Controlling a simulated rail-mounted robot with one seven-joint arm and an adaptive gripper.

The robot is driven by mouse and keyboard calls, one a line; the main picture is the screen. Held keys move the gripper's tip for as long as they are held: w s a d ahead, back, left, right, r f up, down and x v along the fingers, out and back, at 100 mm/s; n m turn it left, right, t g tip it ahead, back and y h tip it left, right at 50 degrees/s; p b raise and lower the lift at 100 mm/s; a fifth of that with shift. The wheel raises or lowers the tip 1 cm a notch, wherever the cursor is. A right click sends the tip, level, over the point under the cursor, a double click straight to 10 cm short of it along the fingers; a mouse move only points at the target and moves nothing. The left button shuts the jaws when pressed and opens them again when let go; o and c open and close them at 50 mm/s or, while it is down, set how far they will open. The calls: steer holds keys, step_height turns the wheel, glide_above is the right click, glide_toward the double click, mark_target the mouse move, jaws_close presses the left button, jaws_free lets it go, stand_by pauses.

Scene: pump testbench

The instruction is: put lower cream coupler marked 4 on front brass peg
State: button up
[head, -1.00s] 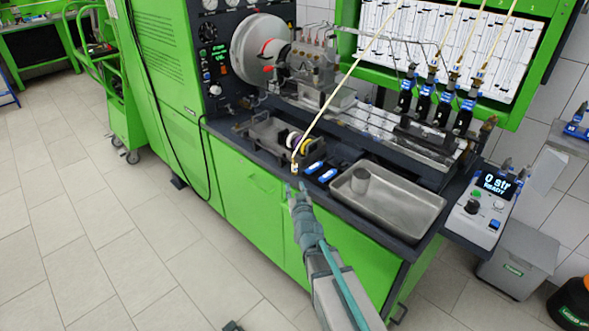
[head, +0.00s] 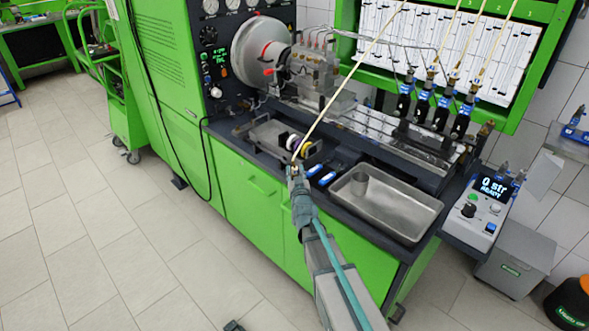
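A thin cream hose (head: 350,80) runs from the top of the picture down to the bench's front edge. Its lower end, with a small brass-coloured fitting, is at my gripper (head: 295,168). The fitting is mostly hidden by my fingers, and no number 4 is readable. My gripper reaches up from below at the front edge, beside the blue-handled items. The fingers are too small to show whether they are shut on the fitting. A small brass-topped post (head: 487,129) stands at the bench's right end; I cannot tell whether it is the front peg.
Blue-handled items (head: 321,173) lie between. Injectors with blue bands (head: 443,103) and more cream hoses stand farther back.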

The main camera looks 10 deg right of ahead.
mark_target(295, 166)
steer(key=w, duration=0.2)
steer(key=shift+w+d, duration=0.1)
steer(key=shift+w, duration=0.3)
steer(key=shift+s, duration=0.1)
jaws_close()
steer(key=shift+r, duration=0.25)
steer(key=shift+r, duration=0.5)
steer(key=s+a+r+p, duration=0.1)
steer(key=s+r, duration=1)
steer(key=s, duration=0.3)
steer(key=shift+a+r, duration=0.3)
steer(key=shift+r, duration=0.05)
